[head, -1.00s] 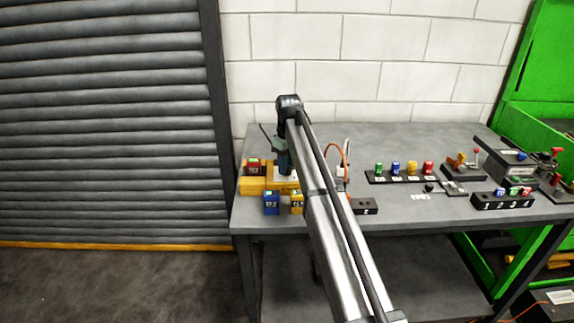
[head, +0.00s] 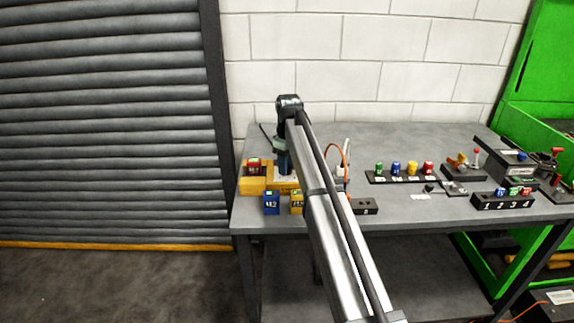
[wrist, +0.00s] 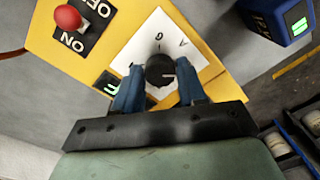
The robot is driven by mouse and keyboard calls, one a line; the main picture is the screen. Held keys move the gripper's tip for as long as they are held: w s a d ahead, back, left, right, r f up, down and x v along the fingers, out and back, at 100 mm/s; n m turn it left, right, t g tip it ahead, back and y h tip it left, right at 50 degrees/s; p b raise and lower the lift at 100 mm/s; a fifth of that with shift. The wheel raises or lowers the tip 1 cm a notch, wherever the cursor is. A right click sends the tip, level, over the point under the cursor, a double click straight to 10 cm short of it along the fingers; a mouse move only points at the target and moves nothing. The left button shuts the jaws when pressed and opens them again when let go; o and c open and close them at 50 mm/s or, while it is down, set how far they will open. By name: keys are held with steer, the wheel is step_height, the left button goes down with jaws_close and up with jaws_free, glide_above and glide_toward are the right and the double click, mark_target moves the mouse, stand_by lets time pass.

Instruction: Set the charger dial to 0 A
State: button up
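The yellow charger (wrist: 95,30) fills the upper middle of the wrist view and sits at the left end of the bench in the head view (head: 252,185). Its round black dial knob (wrist: 160,68) stands on a white scale plate (wrist: 150,35) marked with a 6 and an A. The fingers partly hide the scale, and I cannot read the setting. My gripper (wrist: 160,85) has one blue finger on each side of the knob, seemingly touching it. In the head view my arm hides the dial.
A red ON/OFF switch knob (wrist: 68,17) and a partly covered green display (wrist: 112,88) are beside the dial. A blue battery (wrist: 280,18) stands close by at upper right. In the head view, a rack of coloured caps (head: 403,178) stands right of my arm.

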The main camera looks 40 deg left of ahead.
steer(key=o, duration=0.3)
steer(key=shift+o, duration=0.2)
step_height(320, 180, up, 14)
steer(key=shift+w, duration=0.2)
stand_by(0.4)
steer(key=shift+f, duration=0.1)
